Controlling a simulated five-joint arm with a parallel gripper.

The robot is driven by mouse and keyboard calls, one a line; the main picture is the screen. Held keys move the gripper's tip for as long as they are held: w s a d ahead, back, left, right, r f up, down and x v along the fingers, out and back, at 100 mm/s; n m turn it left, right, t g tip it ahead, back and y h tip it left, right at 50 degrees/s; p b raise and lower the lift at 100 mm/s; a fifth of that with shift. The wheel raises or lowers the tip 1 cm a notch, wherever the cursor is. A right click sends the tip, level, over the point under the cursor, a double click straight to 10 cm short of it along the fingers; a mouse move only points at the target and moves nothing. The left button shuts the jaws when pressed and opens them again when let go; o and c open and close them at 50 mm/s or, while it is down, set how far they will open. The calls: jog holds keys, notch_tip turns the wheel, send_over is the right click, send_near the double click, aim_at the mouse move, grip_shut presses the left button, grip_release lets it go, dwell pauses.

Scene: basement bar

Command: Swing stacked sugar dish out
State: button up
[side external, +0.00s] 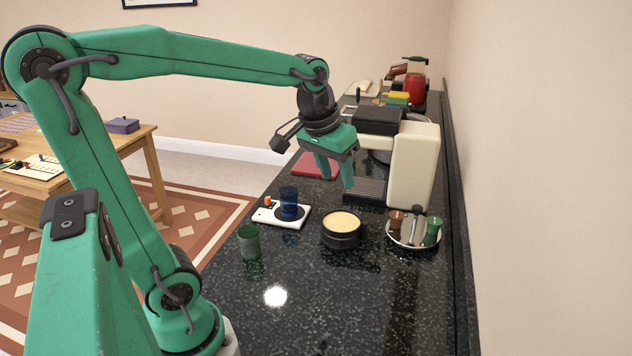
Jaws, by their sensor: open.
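A round black dish (342,238) with a pale cream top stands on the dark counter and looks like the stacked sugar dish. It seems to have more than one tier, but I cannot tell how the tiers join. My gripper (337,184) is open and empty, pointing down above the counter. It is beyond the dish, in front of the cream and black machine, and touches nothing that I can make out.
The machine (413,168) stands against the wall. A round tray (413,244) with brown and green items is right of the dish. A white board (268,217) bearing a blue cup (288,198) is left, with a green cup (250,243) nearer. The near counter is clear.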

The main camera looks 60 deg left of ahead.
jog(key=w+a+f+n+g, duration=0.25)
jog(key=w+a+f, duration=0.25)
jog(key=w+a, duration=0.4)
jog(key=n+g, duration=0.1)
jog(key=n, duration=0.2)
send_over(347, 207)
jog(key=shift+h, duration=0.3)
notch_tip(347, 207, down, 10)
jog(key=shift+r, duration=0.25)
jog(key=shift+s, duration=0.1)
jog(key=shift+f, duration=3.9)
grip_shut()
